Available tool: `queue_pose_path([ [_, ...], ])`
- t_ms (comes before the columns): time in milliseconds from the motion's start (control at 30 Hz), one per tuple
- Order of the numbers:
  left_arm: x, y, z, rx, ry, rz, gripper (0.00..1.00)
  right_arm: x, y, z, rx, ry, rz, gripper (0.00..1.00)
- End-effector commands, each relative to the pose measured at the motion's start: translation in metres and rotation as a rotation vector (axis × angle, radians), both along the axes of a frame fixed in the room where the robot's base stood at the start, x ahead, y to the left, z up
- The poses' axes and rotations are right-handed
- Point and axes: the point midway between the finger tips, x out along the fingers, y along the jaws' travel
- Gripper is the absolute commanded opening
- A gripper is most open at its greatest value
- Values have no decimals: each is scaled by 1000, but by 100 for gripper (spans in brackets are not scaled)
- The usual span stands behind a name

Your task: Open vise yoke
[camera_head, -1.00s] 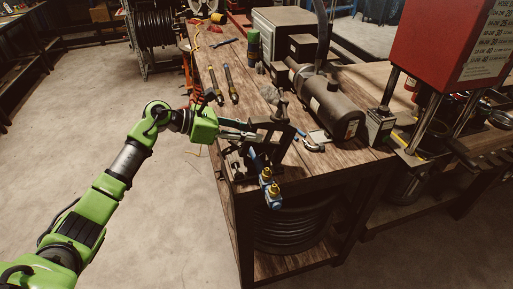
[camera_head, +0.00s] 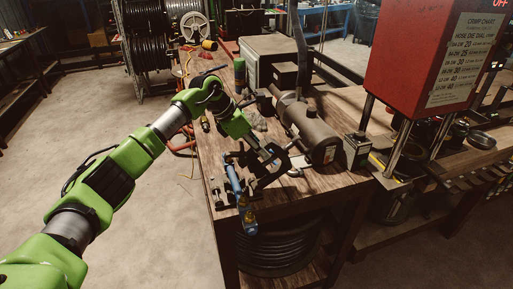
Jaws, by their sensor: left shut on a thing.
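The black vise yoke (camera_head: 262,181) is at the near left corner of the wooden workbench (camera_head: 215,150). It leans over to the right, beside the vise base (camera_head: 220,190). My left gripper (camera_head: 272,154) is shut on the yoke, reaching down to it from the upper left. The fingers and the dark yoke overlap, so the exact grip point is hard to make out. A blue hose piece (camera_head: 234,178) with brass fittings lies at the vise, its end over the bench's front edge. My right gripper is out of view.
A grey cylindrical machine (camera_head: 312,130) stands on the bench just right of the yoke. A red crimper (camera_head: 415,60) with a chart stands further right. A coil of black hose (camera_head: 280,250) lies under the bench. The floor to the left is open.

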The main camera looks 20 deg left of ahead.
Motion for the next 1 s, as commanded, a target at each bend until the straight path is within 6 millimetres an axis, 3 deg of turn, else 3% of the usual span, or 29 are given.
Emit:
queue_pose_path([
  [400,0,1,-2,10,7,1,0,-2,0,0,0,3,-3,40],
  [433,0,1,-2,10,7,1,32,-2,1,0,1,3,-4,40],
  [500,0,1,-2,10,7,1,42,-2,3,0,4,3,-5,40],
  [733,0,1,-1,7,6,0,42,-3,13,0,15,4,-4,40],
  [833,0,1,0,6,5,1,42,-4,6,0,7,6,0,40],
  [1000,-5,10,16,7,2,0,42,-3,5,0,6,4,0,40],
])
